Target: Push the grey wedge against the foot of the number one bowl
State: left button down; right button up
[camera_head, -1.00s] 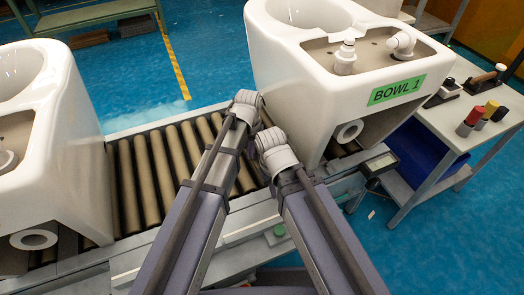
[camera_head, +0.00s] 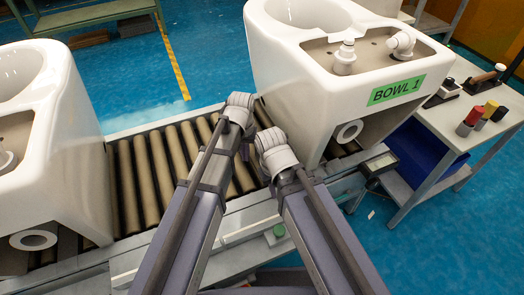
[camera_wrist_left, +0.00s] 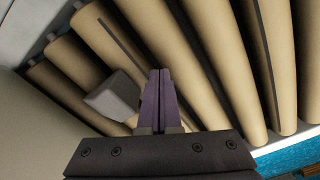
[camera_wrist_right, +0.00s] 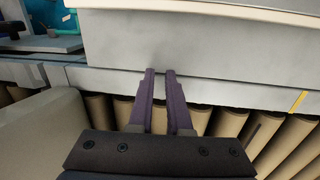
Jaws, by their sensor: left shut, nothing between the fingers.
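The grey wedge (camera_wrist_left: 112,97) lies on the rollers in the left wrist view, just left of my left gripper (camera_wrist_left: 158,75). That gripper is shut and empty, its fingertips close to the wedge's right side. The pale wall of the number one bowl (camera_wrist_left: 35,125) fills the lower left there; a narrow gap seems to separate it from the wedge. In the head view the bowl (camera_head: 290,75) stands upright, labelled BOWL 1, and the wedge is hidden. My right gripper (camera_wrist_right: 160,73) has a small gap between empty fingers, over the conveyor's side rail.
The roller conveyor (camera_head: 158,170) runs between the number one bowl and a second white bowl (camera_head: 60,130) at left. A grey side rail (camera_wrist_right: 230,65) runs along it. A tool cart (camera_head: 470,135) stands at the right. Bare rollers lie between the bowls.

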pick_arm(q)
jog(key=shift+w+d+p, duration=0.2)
jog(key=shift+d+p, duration=0.65)
jog(key=shift+p, duration=0.1)
pick_arm(e)
jog(key=shift+s+d, duration=0.2)
jog(key=shift+d, duration=0.75)
pick_arm(q)
jog(key=shift+w+d+r+p, duration=0.1)
jog(key=shift+r+p, duration=0.05)
jog(key=shift+p, duration=0.25)
pick_arm(e)
jog(key=shift+w+d+r, duration=0.1)
jog(key=shift+d+r, duration=0.05)
jog(key=shift+r, duration=0.15)
pick_arm(q)
jog(key=shift+r+p, duration=0.4)
jog(key=shift+p, duration=0.05)
pick_arm(e)
jog(key=shift+r, duration=0.4)
pick_arm(q)
jog(key=r+p, duration=0.5)
jog(key=r, duration=0.1)
jog(key=shift+w+a+p, duration=0.1)
jog(key=shift+a+p, duration=0.25)
jog(key=shift+p, duration=0.05)
pick_arm(e)
notch_tip(320, 180, up, 6)
jog(key=a, duration=0.1)
jog(key=shift+w, duration=0.3)
